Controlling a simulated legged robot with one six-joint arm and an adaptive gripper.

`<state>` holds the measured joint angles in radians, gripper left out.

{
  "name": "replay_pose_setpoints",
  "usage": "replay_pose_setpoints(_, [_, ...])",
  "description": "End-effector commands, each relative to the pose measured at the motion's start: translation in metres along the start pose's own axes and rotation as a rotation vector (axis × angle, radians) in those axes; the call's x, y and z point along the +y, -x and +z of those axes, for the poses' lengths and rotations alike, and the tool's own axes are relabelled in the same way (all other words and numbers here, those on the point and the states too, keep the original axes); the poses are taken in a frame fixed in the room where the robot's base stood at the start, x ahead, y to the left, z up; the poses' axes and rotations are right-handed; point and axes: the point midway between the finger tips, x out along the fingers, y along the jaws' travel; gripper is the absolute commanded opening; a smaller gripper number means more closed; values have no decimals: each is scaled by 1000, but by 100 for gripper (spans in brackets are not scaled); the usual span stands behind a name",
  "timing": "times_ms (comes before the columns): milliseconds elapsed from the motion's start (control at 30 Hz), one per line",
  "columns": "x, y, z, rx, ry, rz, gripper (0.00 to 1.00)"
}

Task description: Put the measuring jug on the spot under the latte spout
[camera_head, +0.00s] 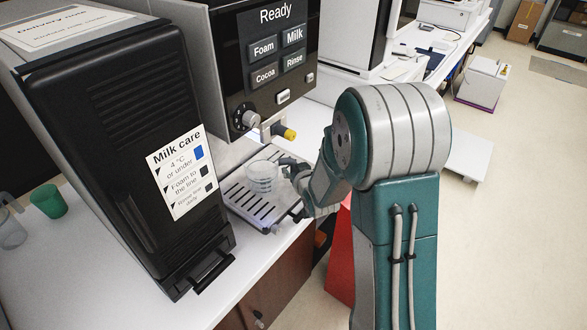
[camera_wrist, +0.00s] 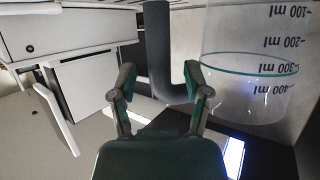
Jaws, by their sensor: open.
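The clear measuring jug (camera_head: 262,178) stands upright on the slotted drip tray (camera_head: 238,212) of the drinks machine, below and slightly left of a yellow-tipped nozzle (camera_head: 287,133). No spout carries a readable latte label. The jug also shows in the wrist view (camera_wrist: 245,95), with black millilitre marks and a green line. My gripper (camera_head: 292,172) is at the jug's right side. In the wrist view its fingers (camera_wrist: 163,87) are apart on either side of a dark bent bar (camera_wrist: 160,50) that looks like the jug's handle. I cannot tell whether they touch it.
A black milk unit (camera_head: 110,130) with a "Milk care" label stands close left of the tray. The machine's panel (camera_head: 275,50) reads "Ready" above the tray. A green cup (camera_head: 48,201) and another clear vessel (camera_head: 10,232) sit far left. Open floor lies right.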

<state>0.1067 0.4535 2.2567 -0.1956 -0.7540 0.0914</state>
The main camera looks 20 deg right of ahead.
Motion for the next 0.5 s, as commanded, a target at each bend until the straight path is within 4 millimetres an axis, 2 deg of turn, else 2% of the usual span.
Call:
replay_pose_setpoints(300, [0,61,-1,1,0,1,62])
replay_pose_setpoints(500, [0,91,0,1,1,1,62])
